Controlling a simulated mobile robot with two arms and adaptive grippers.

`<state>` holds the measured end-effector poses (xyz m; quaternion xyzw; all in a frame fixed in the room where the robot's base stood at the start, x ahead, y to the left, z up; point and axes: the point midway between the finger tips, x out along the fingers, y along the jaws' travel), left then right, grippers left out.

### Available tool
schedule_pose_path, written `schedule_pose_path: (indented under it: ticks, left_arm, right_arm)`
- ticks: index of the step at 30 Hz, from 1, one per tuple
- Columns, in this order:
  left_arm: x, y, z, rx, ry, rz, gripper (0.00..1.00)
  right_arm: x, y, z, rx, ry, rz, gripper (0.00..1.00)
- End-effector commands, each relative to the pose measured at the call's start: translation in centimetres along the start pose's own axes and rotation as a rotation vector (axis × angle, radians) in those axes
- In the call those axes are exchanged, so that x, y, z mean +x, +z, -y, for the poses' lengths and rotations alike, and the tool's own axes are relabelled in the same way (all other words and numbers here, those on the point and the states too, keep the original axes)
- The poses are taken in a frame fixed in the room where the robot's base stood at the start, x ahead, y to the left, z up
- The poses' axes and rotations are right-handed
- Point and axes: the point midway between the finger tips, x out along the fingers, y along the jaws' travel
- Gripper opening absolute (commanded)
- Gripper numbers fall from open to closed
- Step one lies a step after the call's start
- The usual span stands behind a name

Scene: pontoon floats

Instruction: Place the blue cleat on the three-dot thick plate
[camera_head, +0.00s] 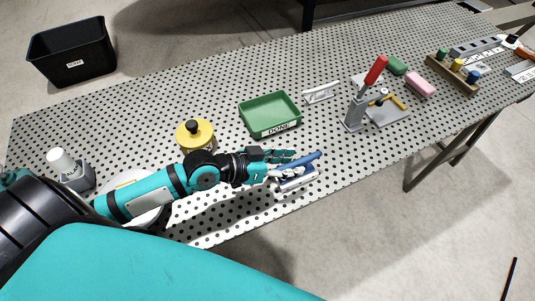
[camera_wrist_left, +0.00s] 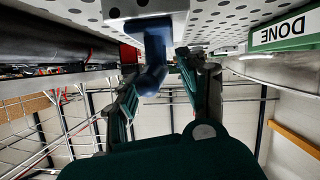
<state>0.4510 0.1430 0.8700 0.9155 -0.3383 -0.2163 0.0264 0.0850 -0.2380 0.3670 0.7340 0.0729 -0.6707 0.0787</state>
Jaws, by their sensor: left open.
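The blue cleat (camera_head: 312,157) is near the front edge of the perforated table, over a pale thick plate (camera_head: 297,183). My left gripper (camera_head: 282,161) is at the cleat, reaching in from the left. In the left wrist view its open fingers (camera_wrist_left: 160,82) are on either side of the cleat's horn. Whether they touch it is unclear. My right gripper is not in view.
A green tray (camera_head: 270,116) labelled DONE stands behind the gripper. A yellow round container (camera_head: 195,134) is left of it. A grey toggle clamp with a red handle (camera_head: 368,88) stands to the right. A white-capped bottle (camera_head: 62,162) is at the left end.

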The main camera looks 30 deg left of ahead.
Motion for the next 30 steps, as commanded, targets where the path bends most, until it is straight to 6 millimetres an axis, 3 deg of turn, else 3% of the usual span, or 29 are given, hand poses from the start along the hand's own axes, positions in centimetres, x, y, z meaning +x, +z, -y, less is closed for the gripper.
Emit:
schedule_pose_path:
  ticks: [6, 12, 19, 30]
  left_arm:
    - [-5.2, 0.4, -0.1, 0.005, 0.003, 0.011, 0.42]
    - [-8.5, 0.2, -0.1, 0.001, 0.001, 0.009, 0.42]
    - [-10.1, 0.0, -0.1, 0.000, 0.002, 0.003, 0.42]
    - [-10.3, -0.1, -0.1, 0.001, 0.003, 0.000, 0.42]
  right_arm:
    - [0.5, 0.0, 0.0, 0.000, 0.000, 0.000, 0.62]
    - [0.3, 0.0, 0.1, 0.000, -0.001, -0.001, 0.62]
    - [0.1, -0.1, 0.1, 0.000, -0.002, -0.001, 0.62]
    - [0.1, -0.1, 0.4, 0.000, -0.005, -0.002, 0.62]
